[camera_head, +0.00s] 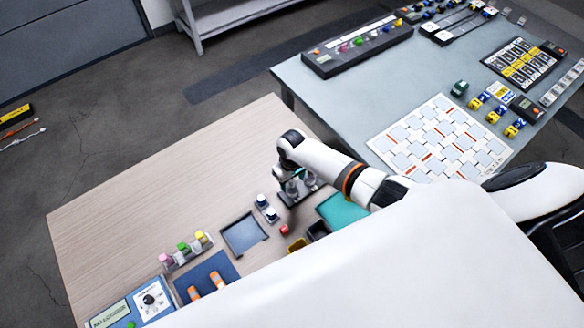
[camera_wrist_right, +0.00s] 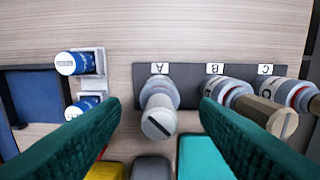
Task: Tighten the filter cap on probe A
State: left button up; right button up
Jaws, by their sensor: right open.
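In the right wrist view, probe A (camera_wrist_right: 158,118) stands in a dark holder (camera_wrist_right: 187,74) below the label "A". Its visible end is grey with a dark slot; I cannot tell whether the cap is tight. Probe B (camera_wrist_right: 240,96) and probe C (camera_wrist_right: 297,95) are to its right, with red-marked bodies; B has a tan slotted end. My right gripper (camera_wrist_right: 161,108) is open, its green fingers on either side of probe A with visible gaps. In the head view my right gripper (camera_head: 299,184) is over the holder, which it partly hides. My left gripper is not in view.
Two blue containers with white tops (camera_wrist_right: 72,63) stand left of the holder. A blue tray (camera_head: 243,235), a teal mat (camera_head: 340,209) and a small red object (camera_head: 285,230) lie nearby. The wooden table's far left (camera_head: 170,170) is clear. A grey table stands behind, right.

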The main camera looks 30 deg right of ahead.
jog(key=shift+o, duration=1.2)
jog(key=shift+r, duration=0.65)
jog(key=shift+r, duration=2.95)
